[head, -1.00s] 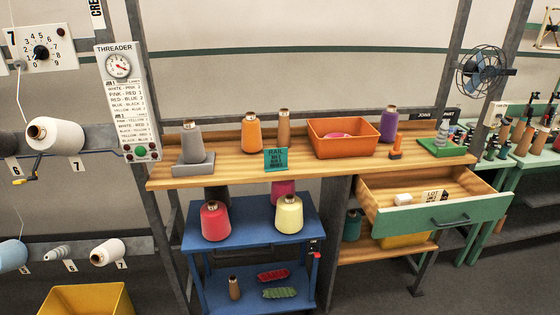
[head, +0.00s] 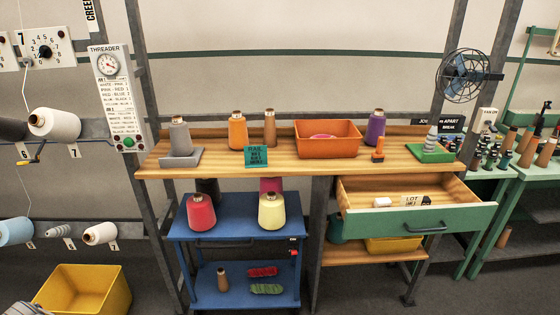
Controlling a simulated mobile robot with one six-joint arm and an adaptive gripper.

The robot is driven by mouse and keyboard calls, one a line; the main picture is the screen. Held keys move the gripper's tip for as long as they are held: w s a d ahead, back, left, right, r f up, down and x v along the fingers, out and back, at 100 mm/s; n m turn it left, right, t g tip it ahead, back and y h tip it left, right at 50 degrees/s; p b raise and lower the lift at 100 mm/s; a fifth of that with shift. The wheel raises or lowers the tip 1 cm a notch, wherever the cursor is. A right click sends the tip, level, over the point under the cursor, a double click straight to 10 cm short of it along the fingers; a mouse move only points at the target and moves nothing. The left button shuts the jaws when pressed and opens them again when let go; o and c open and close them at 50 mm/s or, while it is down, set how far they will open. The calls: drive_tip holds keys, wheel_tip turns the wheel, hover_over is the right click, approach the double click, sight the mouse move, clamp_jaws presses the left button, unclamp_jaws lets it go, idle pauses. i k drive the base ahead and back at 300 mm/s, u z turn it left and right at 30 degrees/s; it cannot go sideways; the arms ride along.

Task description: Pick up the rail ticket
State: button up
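The rail ticket (head: 256,156) is a small teal card with dark print headed RAIL. It is at the front edge of the wooden bench top (head: 222,165), left of the orange bin (head: 327,146), facing me. Its finer lines are too small to read surely. Nothing covers it. My gripper is not clearly in view; a grey shape at the bottom left corner is too cut off to name.
A grey cone on a grey block (head: 180,160) stands left of the ticket; orange and brown cones (head: 237,132) stand behind. A blue cart (head: 237,229) with cones stands below. An open green drawer (head: 420,228) juts out at right. A yellow bin (head: 85,291) sits on the floor.

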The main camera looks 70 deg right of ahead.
sight(254, 156)
drive_tip(key=z, duration=0.05)
drive_tip(key=k, duration=0.7)
drive_tip(key=z, duration=2.15)
drive_tip(key=i, duration=0.5)
drive_tip(key=z, duration=0.1)
